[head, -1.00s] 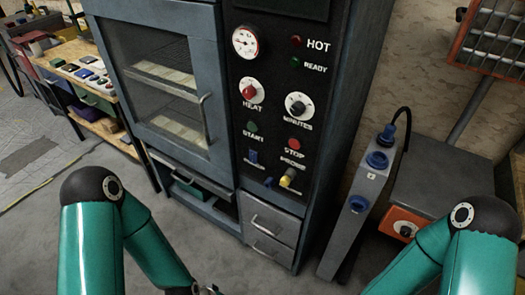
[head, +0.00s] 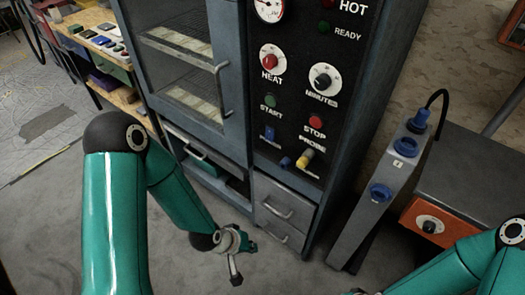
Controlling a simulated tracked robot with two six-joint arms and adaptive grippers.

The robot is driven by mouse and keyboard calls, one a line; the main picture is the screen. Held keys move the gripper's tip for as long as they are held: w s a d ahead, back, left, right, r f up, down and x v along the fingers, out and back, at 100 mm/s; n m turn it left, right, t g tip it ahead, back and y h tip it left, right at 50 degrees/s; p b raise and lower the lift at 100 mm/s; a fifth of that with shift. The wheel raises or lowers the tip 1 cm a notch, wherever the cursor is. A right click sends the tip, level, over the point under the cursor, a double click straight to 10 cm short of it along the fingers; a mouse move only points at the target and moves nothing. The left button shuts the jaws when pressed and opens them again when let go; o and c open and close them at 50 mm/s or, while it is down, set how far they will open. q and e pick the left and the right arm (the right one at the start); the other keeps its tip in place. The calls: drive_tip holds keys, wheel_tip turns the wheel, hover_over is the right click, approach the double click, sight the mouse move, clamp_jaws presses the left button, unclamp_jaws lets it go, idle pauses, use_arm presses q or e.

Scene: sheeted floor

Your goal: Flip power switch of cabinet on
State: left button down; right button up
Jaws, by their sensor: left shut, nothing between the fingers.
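The cabinet (head: 345,165) is a grey-blue oven-like unit with a glass door and a black control panel. Its small blue power switch (head: 269,131) sits low on the panel, left of the red STOP button. Whether the switch is up or down is too small to tell. My left gripper (head: 236,278) is shut and empty, low over the floor in front of the drawers, apart from the cabinet and below the switch. My right arm comes in at the lower right; its gripper is beyond the bottom edge.
A blue plug (head: 286,162) and a yellow plug (head: 305,157) stick out below the switch. Drawers (head: 280,205) lie underneath. A grey post with blue sockets (head: 380,193) and an orange-fronted unit (head: 428,222) stand to the right. A workbench (head: 100,45) is at the far left.

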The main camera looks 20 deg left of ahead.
sight(268, 140)
use_arm(q)
drive_tip(key=w+a+r+n+t+b, duration=0.1)
drive_tip(key=w+a+n+t+b, duration=0.35)
drive_tip(key=w, duration=0.45)
drive_tip(key=w+a+r+n+t+b, duration=0.2)
drive_tip(key=r+t+b, duration=0.1)
drive_tip(key=r+b, duration=0.3)
drive_tip(key=w+a+r+n+t+h+b, duration=0.1)
drive_tip(key=w+a+r+n+t+b, duration=0.1)
drive_tip(key=r+b, duration=0.5)
wheel_tip(268, 140, up, 3)
drive_tip(key=shift+w+a+f+t+h, duration=0.15)
drive_tip(key=shift+w+a+t+h, duration=0.3)
drive_tip(key=shift+t, duration=0.7)
use_arm(e)
wheel_tip(268, 140, down, 20)
use_arm(q)
drive_tip(key=shift+w+n, duration=0.25)
drive_tip(key=shift+w, duration=0.05)
drive_tip(key=b+x, duration=0.2)
drive_tip(key=x, duration=1.2)
drive_tip(key=shift+f, duration=0.15)
use_arm(e)
wheel_tip(268, 140, down, 2)
use_arm(q)
drive_tip(key=shift+a, duration=0.1)
